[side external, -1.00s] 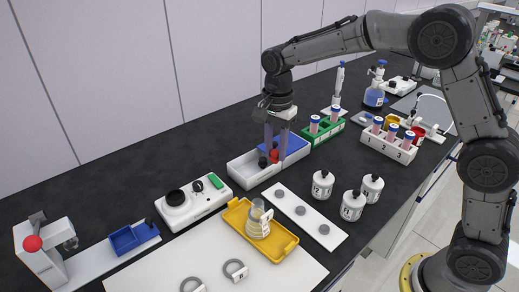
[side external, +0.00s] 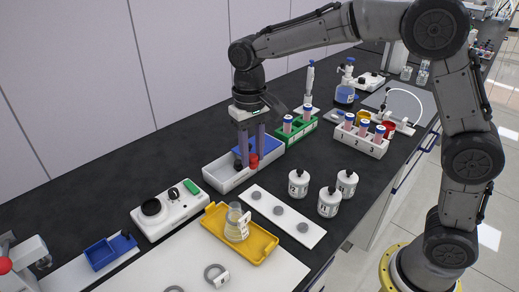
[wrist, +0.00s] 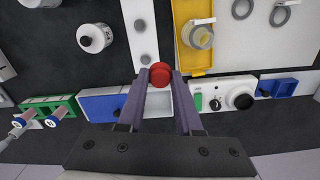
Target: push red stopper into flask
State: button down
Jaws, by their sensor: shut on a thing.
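The red stopper (side external: 254,161) is between the fingertips of my gripper (side external: 251,157), low over the white tray with the blue section. In the wrist view the red stopper (wrist: 160,73) sits at the ends of both fingers, and my gripper (wrist: 161,80) is shut on it. I cannot tell from these views whether the stopper still touches the tray floor. The clear flask (side external: 237,226), with a white label, stands upright in the yellow tray (side external: 268,247), nearer the camera than my gripper. The flask (wrist: 200,37) also shows in the wrist view.
A dark stopper (side external: 238,163) is beside the red one in the white tray (side external: 216,178). A white strip with grey discs (side external: 302,228) lies between tray and bottles. Several white bottles (side external: 329,202) stand to the right. A hotplate-like device (side external: 168,208) is left of the flask.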

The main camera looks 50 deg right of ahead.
jog(key=s+a+r+n, duration=0.2)
jog(key=a+n, duration=0.4)
jog(key=a, duration=0.2)
notch_tip(320, 180, down, 6)
jog(key=shift+f, duration=0.2)
jog(key=shift+s+f, duration=0.1)
jog(key=shift+f, duration=0.1)
dwell(2.1)
grip_release()
dwell(0.6)
jog(key=shift+r, duration=0.1)
jog(key=shift+r, duration=3.45)
